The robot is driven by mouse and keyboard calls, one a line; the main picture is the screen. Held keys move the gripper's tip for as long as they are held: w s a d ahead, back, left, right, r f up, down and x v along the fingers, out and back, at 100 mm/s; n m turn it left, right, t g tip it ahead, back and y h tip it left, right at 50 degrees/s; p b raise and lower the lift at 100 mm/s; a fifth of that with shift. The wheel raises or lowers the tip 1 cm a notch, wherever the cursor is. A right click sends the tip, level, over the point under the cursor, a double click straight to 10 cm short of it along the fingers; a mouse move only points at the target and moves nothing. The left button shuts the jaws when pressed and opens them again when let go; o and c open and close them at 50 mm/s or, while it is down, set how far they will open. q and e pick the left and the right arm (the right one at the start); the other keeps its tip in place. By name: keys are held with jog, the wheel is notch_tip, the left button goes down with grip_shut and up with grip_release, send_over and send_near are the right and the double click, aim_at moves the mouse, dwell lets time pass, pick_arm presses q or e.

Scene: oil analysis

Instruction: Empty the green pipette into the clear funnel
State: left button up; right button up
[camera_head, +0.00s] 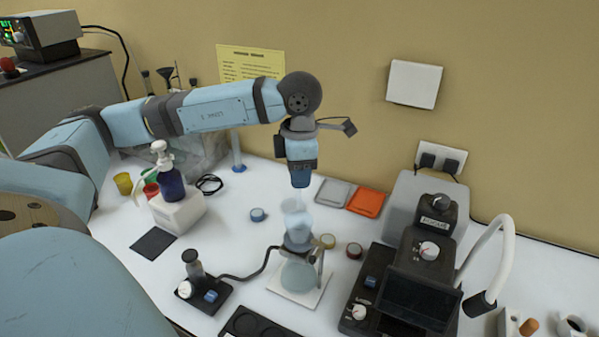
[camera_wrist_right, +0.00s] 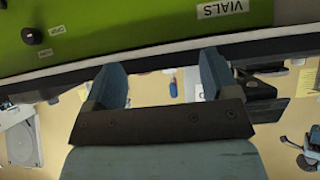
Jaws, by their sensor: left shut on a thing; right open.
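My left gripper (camera_head: 301,184) points straight down above the clear funnel (camera_head: 296,222). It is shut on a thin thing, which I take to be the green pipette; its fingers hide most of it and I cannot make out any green. The pale, see-through funnel stands upright above a round glass flask (camera_head: 299,276) on a white base. Whether the pipette's tip is inside the funnel or just above it I cannot tell. My right gripper (camera_wrist_right: 160,78) is open and empty in the right wrist view, away from the funnel; it is not seen in the head view.
A black instrument (camera_head: 418,265) with knobs stands right of the flask. A blue pump bottle (camera_head: 171,184) stands on a white block at left. Grey (camera_head: 337,192) and orange (camera_head: 366,201) trays lie behind. A green panel (camera_wrist_right: 130,25) labelled VIALS is near the right gripper.

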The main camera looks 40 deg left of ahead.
pick_arm(q)
jog(key=shift+r, duration=0.1)
jog(key=shift+r+p, duration=0.55)
jog(key=shift+r, duration=0.9)
